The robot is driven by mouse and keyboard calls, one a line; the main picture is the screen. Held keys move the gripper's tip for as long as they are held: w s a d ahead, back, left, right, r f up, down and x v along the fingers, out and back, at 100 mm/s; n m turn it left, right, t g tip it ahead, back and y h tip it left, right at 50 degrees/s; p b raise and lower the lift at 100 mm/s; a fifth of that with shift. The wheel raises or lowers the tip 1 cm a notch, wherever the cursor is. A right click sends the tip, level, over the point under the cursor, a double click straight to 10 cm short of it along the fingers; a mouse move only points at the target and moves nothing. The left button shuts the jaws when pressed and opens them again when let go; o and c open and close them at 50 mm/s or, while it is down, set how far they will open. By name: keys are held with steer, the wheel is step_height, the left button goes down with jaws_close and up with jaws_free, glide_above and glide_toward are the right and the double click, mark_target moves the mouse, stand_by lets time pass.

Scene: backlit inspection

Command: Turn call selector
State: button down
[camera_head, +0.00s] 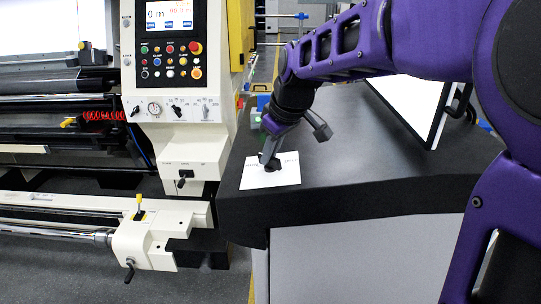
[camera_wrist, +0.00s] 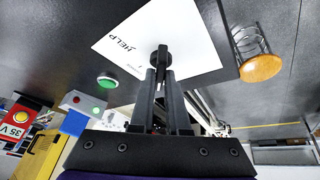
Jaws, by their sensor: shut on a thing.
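The call selector is a small black knob (camera_head: 274,168) on a white plate (camera_head: 258,182) that lies on the dark tabletop. In the wrist view the knob (camera_wrist: 161,54) stands up from the plate (camera_wrist: 190,30), and the word HELP is printed on the plate to its left. My gripper (camera_head: 268,158) reaches down to the plate from above and hides part of the knob and print. In the wrist view my gripper's two fingers (camera_wrist: 160,82) are closed together on the knob.
The dark tabletop (camera_head: 345,150) is mostly clear. A cream machine with a control panel (camera_head: 171,50) stands to the left, and a white screen (camera_head: 412,100) at the right. The wrist view shows a green button (camera_wrist: 107,81) and a stool with an orange seat (camera_wrist: 261,68).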

steer(key=m+b, duration=0.1)
steer(key=m+t+h+b, duration=0.1)
steer(key=m, duration=0.1)
steer(key=m+h+b, duration=0.1)
steer(key=m+b, duration=0.1)
steer(key=shift+s+a+f+t, duration=0.15)
steer(key=shift+a+f+t, duration=0.1)
steer(key=shift+t, duration=0.05)
steer(key=shift+a+r+m+t+h+b, duration=0.15)
steer(key=shift+m+h+b, duration=0.6)
steer(key=shift+m, duration=0.4)
steer(key=shift+d+f+m+t+h+b, duration=0.15)
steer(key=shift+m+h+b, duration=0.4)
steer(key=shift+m+b, duration=0.5)
steer(key=shift+a+r, duration=0.1)
steer(key=shift+r, duration=0.05)
steer(key=c, duration=0.9)
jaws_free()
